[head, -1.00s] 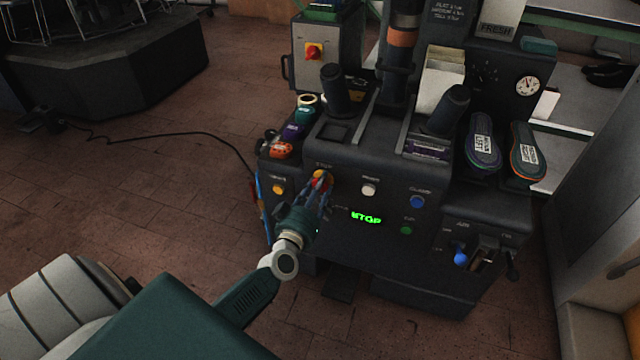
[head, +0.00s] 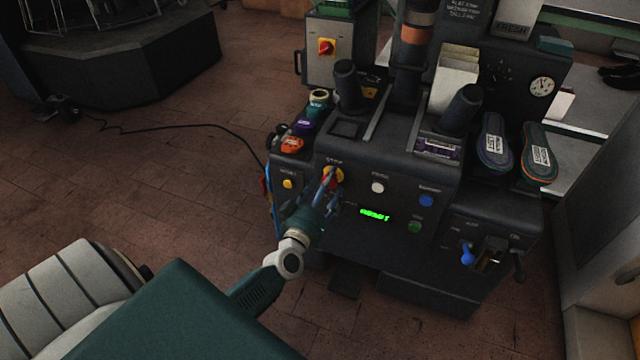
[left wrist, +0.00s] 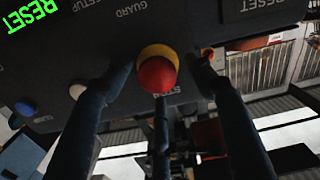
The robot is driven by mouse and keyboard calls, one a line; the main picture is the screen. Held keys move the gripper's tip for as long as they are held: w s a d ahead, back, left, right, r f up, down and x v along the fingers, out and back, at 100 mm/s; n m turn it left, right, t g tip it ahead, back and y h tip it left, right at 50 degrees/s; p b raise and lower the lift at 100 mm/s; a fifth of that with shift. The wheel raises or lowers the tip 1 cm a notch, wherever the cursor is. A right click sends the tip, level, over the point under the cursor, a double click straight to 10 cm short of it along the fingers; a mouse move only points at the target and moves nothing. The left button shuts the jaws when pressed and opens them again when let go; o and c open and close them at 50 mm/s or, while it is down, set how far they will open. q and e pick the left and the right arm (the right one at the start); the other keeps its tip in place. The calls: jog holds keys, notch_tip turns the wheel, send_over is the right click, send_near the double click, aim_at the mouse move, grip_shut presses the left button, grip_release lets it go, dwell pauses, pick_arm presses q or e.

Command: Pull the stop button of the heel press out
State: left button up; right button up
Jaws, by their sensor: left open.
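The stop button shows in the left wrist view as a round red knob (left wrist: 157,74) on a yellow collar (left wrist: 158,52). In the head view the yellow collar (head: 334,174) sits under the STOP label on the front of the heel press (head: 350,240), with the knob largely behind my fingers. My left gripper (head: 329,185) is in front of the button. Its fingers stand apart on both sides of the knob in the left wrist view (left wrist: 163,76), with dark gaps between them and it. The display (head: 375,215) glows green and reads RESET. My right gripper is not in view.
A white button (head: 377,187), a blue button (head: 426,200) and a green button (head: 414,227) sit right of the stop button. A yellow button (head: 288,184) is to its left.

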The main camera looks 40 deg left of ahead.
pick_arm(q)
jog(key=v, duration=1.1)
jog(key=shift+s, duration=0.2)
